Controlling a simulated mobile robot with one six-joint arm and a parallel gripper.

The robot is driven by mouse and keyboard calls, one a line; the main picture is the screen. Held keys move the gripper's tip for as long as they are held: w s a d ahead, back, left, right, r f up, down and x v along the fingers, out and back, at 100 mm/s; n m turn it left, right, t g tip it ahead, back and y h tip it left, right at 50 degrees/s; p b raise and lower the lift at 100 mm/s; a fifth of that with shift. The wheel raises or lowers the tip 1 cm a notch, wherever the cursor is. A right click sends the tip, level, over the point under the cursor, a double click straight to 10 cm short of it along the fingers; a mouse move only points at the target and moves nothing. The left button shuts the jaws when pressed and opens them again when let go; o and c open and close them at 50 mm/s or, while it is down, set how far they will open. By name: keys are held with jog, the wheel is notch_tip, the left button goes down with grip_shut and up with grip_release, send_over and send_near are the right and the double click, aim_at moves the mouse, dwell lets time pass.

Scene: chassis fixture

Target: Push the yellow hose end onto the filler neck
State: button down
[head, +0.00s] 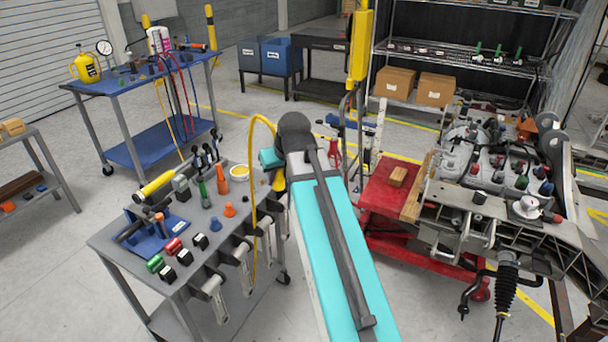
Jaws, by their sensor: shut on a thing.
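The yellow hose (254,215) rises in a tall loop beside my arm. One side hangs down in front of the grey tool cart, and the other runs down behind my dark wrist. My gripper (279,182) is at the far end of my turquoise and white arm, over the cart's right edge. It is shut on the yellow hose end, but the fingers and that end are mostly hidden by my wrist. I cannot pick out the filler neck with certainty. A pale round fitting with a red part (528,207) sits on the chassis at the right, well apart from my gripper.
The grey tool cart (128,226) carries bottles, coloured caps and tools. A red lift table (388,190) with a small wooden block stands between my arm and the chassis (560,232). A blue cart (127,88) is at the back left. Floor shows between the carts.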

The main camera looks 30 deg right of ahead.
jog(key=a+r, duration=0.1)
jog(key=a, duration=1.2)
jog(key=shift+w+r, duration=0.3)
jog(key=shift+w, duration=0.05)
jog(key=shift+s+a, duration=0.1)
